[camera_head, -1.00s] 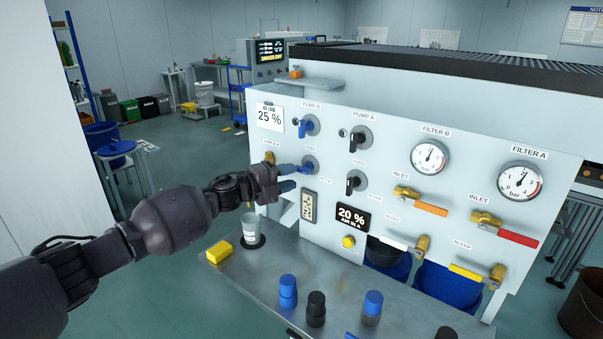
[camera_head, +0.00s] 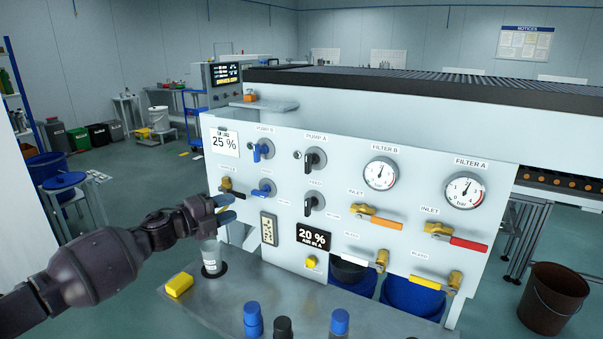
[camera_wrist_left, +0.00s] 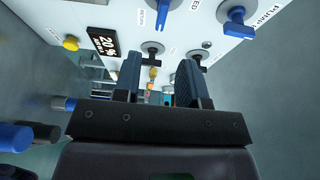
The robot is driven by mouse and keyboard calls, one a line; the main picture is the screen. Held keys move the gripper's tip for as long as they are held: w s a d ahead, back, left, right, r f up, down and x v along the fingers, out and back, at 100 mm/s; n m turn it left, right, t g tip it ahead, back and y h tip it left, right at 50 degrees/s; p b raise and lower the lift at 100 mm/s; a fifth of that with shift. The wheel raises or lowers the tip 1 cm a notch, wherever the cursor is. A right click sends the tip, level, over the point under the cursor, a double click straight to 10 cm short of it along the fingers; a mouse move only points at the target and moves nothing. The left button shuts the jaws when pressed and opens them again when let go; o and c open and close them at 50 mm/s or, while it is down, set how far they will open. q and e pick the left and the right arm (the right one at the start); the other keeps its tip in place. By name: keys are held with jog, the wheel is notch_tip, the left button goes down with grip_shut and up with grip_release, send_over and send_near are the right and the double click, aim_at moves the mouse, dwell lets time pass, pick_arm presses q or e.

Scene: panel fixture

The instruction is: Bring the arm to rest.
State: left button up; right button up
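My left gripper (camera_head: 228,209) is in front of the lower left of the white panel (camera_head: 300,235), above the left end of the metal shelf. Its dark arm comes in from the left. In the left wrist view its two fingers (camera_wrist_left: 160,82) stand apart with nothing held between them. In the head view the lower blue knob (camera_head: 263,190) is up and to the right of the fingertips, apart from them. A brass valve with a dark handle (camera_head: 230,187) is just above the fingers. My right gripper is in neither view.
A cup (camera_head: 210,257) stands on the shelf (camera_head: 235,299) just below the left gripper, and a yellow block (camera_head: 179,285) lies to its left. Several blue- and black-capped bottles stand at the front. Blue tubs (camera_head: 410,300) are under the panel. Open floor lies left.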

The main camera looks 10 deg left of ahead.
pick_arm(q)
jog(key=s+d+f+n+t+y, duration=0.2)
jog(key=s+f+n+y, duration=0.2)
jog(key=s+f+n, duration=0.3)
jog(key=s+d+f+n+t+y, duration=0.1)
jog(key=s+d+f+n+y, duration=0.25)
jog(key=s+f+n, duration=0.45)
jog(key=s+a+f+n+g+y, duration=0.2)
jog(key=s+f+n, duration=0.3)
jog(key=s, duration=0.8)
jog(key=s+a+f+n+g+y, duration=0.2)
jog(key=s+f+n, duration=0.3)
jog(key=s+f, duration=0.6)
jog(key=shift+s+a+f+n+g+y, duration=0.15)
jog(key=shift+s+n+g+y, duration=0.2)
jog(key=shift+s+g, duration=0.45)
jog(key=shift+s, duration=0.15)
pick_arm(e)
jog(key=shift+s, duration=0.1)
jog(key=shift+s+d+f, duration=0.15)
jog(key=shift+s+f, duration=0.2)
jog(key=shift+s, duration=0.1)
